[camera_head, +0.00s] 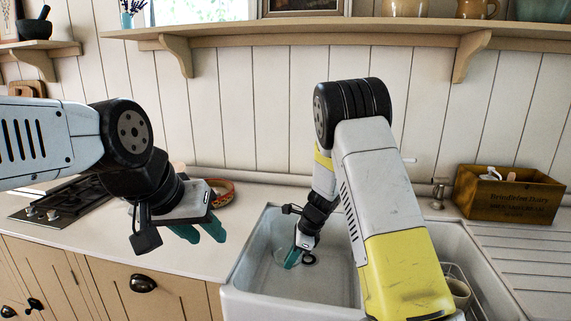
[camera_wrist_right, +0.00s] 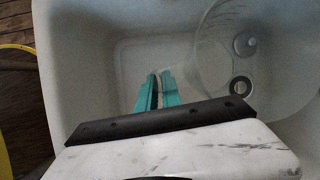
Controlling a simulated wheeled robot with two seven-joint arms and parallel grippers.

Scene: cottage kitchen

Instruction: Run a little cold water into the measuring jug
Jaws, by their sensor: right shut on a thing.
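The clear measuring jug (camera_wrist_right: 215,50) shows at the upper right of the right wrist view, with faint marks on its wall. In the head view the jug (camera_head: 280,257) is a faint clear shape low in the sink. My right gripper (camera_head: 293,258) reaches down into the sink beside it. Its teal fingers (camera_wrist_right: 158,88) are close together at the jug's near side, shut on it; the exact grip spot is hard to see. My left gripper (camera_head: 199,232) hangs over the counter left of the sink, its teal fingers apart and empty. No tap is clearly visible; my right arm covers the area behind the sink.
A cup (camera_head: 458,292) stands in a rack at right. A metal dispenser-like fitting (camera_head: 438,191) and wooden crate (camera_head: 508,196) stand behind. A hob (camera_head: 62,203) and woven bowl (camera_head: 222,192) are left.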

